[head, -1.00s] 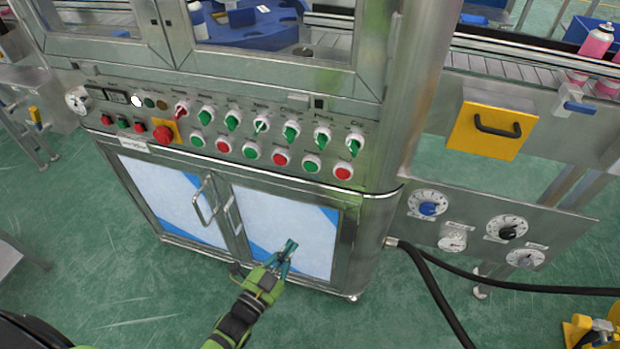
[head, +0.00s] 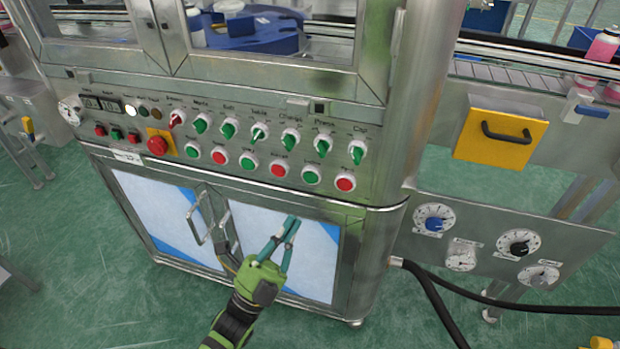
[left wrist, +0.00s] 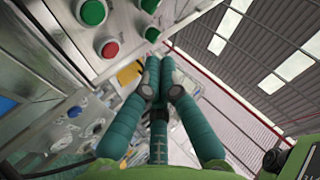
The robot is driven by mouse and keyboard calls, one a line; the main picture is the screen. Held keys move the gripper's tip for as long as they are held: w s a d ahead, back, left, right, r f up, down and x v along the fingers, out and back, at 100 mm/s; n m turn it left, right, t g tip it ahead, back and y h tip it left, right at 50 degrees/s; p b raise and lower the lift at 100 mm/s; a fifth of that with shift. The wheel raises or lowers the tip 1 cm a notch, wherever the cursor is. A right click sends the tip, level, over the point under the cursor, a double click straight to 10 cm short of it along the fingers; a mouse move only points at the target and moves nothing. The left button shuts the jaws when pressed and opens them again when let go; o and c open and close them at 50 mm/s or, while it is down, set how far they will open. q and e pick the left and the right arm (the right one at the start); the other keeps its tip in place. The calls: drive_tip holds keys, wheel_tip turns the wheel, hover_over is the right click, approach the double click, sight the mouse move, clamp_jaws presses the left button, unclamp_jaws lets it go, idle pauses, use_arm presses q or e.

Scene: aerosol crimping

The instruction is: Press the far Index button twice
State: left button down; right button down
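The steel control panel (head: 230,143) crosses the machine front in the head view. Its lower row holds red and green push buttons, including a left green button (head: 192,150), a middle green button (head: 248,161) and a right red button (head: 345,182). Their small labels are too blurred for me to tell which is the far Index button. My left gripper (head: 292,221) is below the row, in front of the right cabinet door, apart from the buttons. Its teal fingers (left wrist: 160,68) come together at the tips, with nothing held. My right gripper is out of view.
Green-handled selector knobs (head: 228,129) sit above the buttons, and a large red emergency button (head: 158,145) is at the left. Door handles (head: 196,220) stick out left of my gripper. A yellow box (head: 500,138) and black hose (head: 440,300) are at the right.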

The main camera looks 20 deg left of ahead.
sight(311, 177)
use_arm(q)
drive_tip(key=w+b, duration=0.3)
drive_tip(key=w, duration=0.5)
drive_tip(key=shift+w+d, duration=0.15)
drive_tip(key=shift+w, duration=0.15)
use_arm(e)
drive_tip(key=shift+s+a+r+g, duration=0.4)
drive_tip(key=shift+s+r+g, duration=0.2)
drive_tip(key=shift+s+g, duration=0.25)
use_arm(q)
drive_tip(key=shift+w+b, duration=0.15)
drive_tip(key=shift+b, duration=0.2)
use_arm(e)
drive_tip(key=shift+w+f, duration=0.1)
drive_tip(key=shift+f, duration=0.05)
use_arm(q)
drive_tip(key=shift+w, duration=0.3)
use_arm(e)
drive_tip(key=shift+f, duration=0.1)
